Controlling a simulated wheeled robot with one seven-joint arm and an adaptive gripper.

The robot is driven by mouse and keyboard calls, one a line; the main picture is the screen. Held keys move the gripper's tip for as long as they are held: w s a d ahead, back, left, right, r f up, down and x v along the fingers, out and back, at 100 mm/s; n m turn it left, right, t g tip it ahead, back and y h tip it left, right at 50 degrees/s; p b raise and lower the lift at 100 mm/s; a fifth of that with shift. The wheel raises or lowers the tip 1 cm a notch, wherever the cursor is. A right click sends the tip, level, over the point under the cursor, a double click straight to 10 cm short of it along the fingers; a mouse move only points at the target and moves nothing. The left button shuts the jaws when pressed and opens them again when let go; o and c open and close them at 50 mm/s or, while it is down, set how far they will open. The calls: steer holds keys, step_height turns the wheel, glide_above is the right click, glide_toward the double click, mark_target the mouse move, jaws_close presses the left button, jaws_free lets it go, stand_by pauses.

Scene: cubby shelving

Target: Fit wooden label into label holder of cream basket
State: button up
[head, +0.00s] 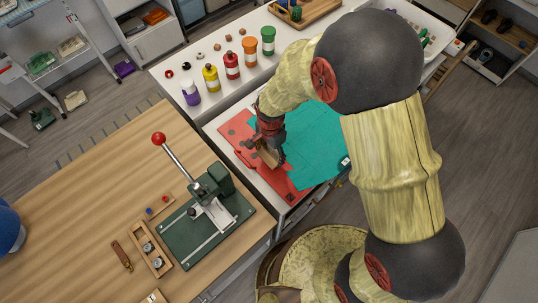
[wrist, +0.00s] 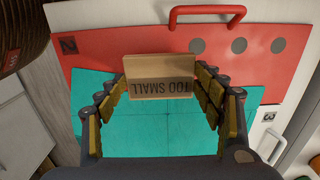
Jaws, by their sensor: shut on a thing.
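The wooden label (wrist: 161,82) is a pale block with the dark words "TOO SMALL", upside down in the wrist view. My gripper (wrist: 160,88) is shut on it, with a yellow-padded finger at each side. In the head view, my gripper (head: 268,148) points down over the red panel and teal mat, with the label (head: 270,158) small and partly hidden at its tips. I cannot tell whether the label touches the surface below. I make out no cream basket or label holder in either view.
Below lie a red panel (wrist: 105,42) with a handle and grey dots, and a teal mat (wrist: 90,88). A green lever press (head: 235,208) stands on the wooden table (head: 90,190) at left. Several coloured bottles (head: 231,66) line the white counter behind.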

mark_target(269, 152)
steer(key=shift+w+a+f, duration=0.3)
steer(key=shift+w+f, duration=0.15)
steer(key=shift+f, duration=0.25)
steer(key=shift+f+b, duration=0.3)
steer(key=shift+f, duration=1.15)
steer(key=shift+f, duration=0.15)
steer(key=o, duration=1.2)
steer(key=shift+c, duration=0.2)
steer(key=shift+o, duration=0.3)
step_height(269, 152, up, 12)
steer(key=shift+r+p, duration=0.2)
steer(key=shift+p, duration=0.55)
